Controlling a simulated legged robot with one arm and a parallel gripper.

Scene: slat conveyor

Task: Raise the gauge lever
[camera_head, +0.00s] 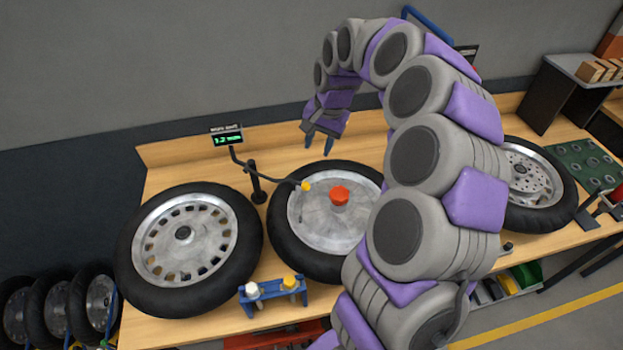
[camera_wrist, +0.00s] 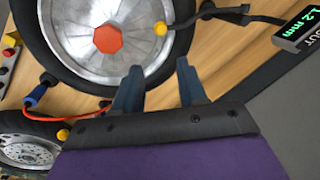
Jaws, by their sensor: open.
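The gauge stands on the bench at the left wheel's right side: a small green-lit display (camera_head: 227,135) reading about 1.2 mm, a black post (camera_head: 257,186), and a dark lever arm (camera_head: 270,178) ending in a yellow tip (camera_head: 305,187). The yellow tip lies over the middle wheel's silver disc (camera_head: 318,222). In the wrist view the yellow tip (camera_wrist: 160,28) is above my fingers, beside the red hexagonal knob (camera_wrist: 108,38), and the display (camera_wrist: 299,29) is at upper right. My gripper (camera_head: 319,147) is open and empty, above the bench behind the middle wheel, apart from the lever.
A spoked wheel (camera_head: 184,234) lies at left and another wheel (camera_head: 532,178) at right. The wrist view shows a blue-handled tool with an orange cord (camera_wrist: 60,115). My arm hides part of the bench.

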